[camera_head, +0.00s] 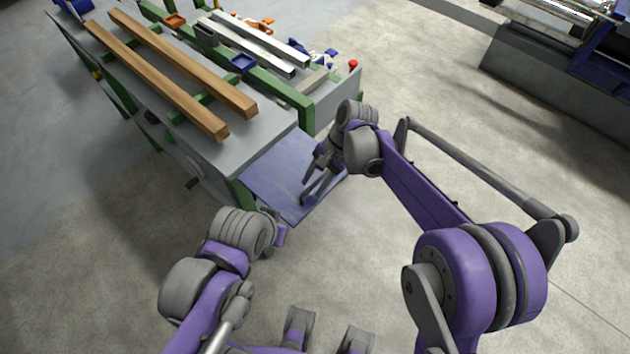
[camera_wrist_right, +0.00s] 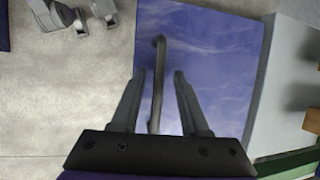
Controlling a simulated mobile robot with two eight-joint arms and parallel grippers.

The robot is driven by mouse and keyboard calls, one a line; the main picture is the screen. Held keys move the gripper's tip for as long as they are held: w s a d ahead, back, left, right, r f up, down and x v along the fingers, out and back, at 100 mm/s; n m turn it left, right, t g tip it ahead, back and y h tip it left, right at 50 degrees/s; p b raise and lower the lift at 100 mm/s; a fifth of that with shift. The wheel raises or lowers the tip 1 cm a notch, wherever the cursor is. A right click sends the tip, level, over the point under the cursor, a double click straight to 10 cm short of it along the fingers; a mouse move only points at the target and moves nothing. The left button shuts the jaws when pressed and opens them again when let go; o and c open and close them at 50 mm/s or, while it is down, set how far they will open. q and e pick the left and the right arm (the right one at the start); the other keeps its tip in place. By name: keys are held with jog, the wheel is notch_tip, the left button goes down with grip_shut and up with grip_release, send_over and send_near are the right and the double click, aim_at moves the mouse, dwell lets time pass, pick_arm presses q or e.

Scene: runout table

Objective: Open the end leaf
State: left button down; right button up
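The end leaf (camera_head: 272,172) is a blue panel at the near end of the table, meeting the table's end edge. I cannot tell its exact tilt. In the right wrist view the leaf (camera_wrist_right: 220,75) fills the middle, with a thin grey bar handle (camera_wrist_right: 159,60) over it. My right gripper (camera_head: 308,188) is over the leaf. Its two fingers (camera_wrist_right: 156,78) are apart, one on each side of the bar, with visible gaps. My left gripper (camera_head: 281,234) is by the table's near corner, left of the leaf; its fingers are mostly hidden behind the wrist.
The table (camera_head: 262,125) carries two long wooden beams (camera_head: 180,85), metal bars (camera_head: 250,45), a blue tray (camera_head: 243,63) and an orange tray (camera_head: 175,20). A red knob (camera_head: 353,64) stands at its right corner.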

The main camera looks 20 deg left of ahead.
jog(key=v, duration=1)
jog(key=shift+r, duration=0.4)
jog(key=shift+w+d, duration=0.1)
jog(key=s+d+r+n+t+h+p, duration=0.1)
jog(key=s+d+r+t, duration=0.2)
jog(key=d, duration=0.6)
jog(key=s+d+r+n+t+p, duration=0.15)
jog(key=s+d, duration=0.25)
jog(key=d, duration=0.5)
jog(key=s+d+f+n+t+h+p, duration=0.1)
jog(key=s+d+f+t, duration=0.3)
jog(key=s+d, duration=0.7)
jog(key=shift+f+h+p, duration=0.2)
jog(key=shift+h+p, duration=0.1)
jog(key=shift+h, duration=0.6)
